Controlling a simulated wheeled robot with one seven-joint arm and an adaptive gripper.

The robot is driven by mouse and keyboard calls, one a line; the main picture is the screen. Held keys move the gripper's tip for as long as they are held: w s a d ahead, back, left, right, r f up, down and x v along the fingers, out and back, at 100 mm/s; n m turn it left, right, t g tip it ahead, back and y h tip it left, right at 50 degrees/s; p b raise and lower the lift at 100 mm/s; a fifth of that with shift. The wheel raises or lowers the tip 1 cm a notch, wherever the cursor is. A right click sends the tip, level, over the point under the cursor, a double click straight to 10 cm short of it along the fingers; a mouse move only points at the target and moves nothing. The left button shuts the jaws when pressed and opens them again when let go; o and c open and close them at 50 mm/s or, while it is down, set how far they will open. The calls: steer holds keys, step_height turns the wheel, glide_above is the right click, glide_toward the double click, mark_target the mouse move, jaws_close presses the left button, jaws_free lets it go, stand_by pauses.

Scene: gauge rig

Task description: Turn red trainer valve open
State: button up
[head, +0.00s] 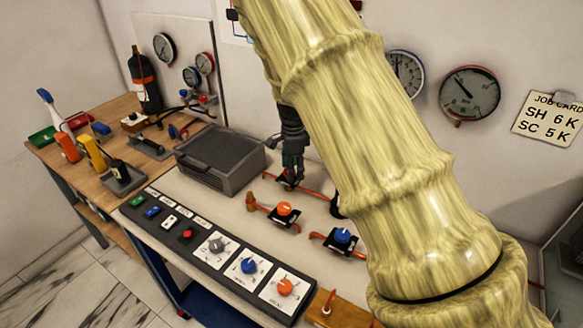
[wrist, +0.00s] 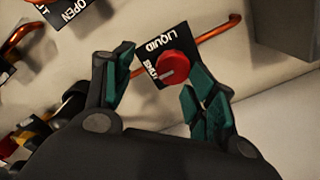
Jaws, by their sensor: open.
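The red valve knob (wrist: 173,68) sits on a black plate (wrist: 150,45) lettered LIQUID, with a second, smaller word beside the knob that looks like SHUT. A pale pointer mark shows on the knob's lower left side. A copper pipe (wrist: 215,30) runs out from the plate. My gripper (wrist: 158,66) is open, with its teal-padded fingers on either side of the knob; the right finger is close to it, and contact cannot be told. In the head view my gripper (head: 290,176) points down over the plate, and the red knob is hidden there.
An orange valve (head: 285,209) and a blue valve (head: 343,236) stand nearby on the pale bench. A grey case (head: 220,158) is to the left, and a control panel (head: 215,246) with knobs runs along the front. Gauges (head: 469,94) hang on the wall.

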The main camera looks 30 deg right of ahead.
steer(key=w+f, duration=0.2)
steer(key=w, duration=0.1)
steer(key=shift+a+f, duration=0.2)
steer(key=shift+f, duration=0.1)
steer(key=shift+s+r, duration=0.2)
steer(key=shift+r, duration=0.05)
steer(key=shift+s+d+r, duration=0.1)
steer(key=shift+s+r, duration=0.25)
steer(key=shift+s, duration=0.25)
steer(key=shift+s+d+r, duration=0.1)
steer(key=shift+s+r, duration=0.2)
steer(key=shift+s, duration=0.25)
steer(key=c, duration=0.7)
steer(key=shift+w+a+f, duration=0.15)
steer(key=shift+w+f, duration=0.2)
steer(key=shift+f, duration=0.15)
steer(key=c, duration=0.4)
steer(key=shift+o, duration=0.2)
steer(key=shift+a, duration=0.35)
steer(key=shift+d+f, duration=0.1)
steer(key=shift+d, duration=0.2)
steer(key=shift+n, duration=0.3)
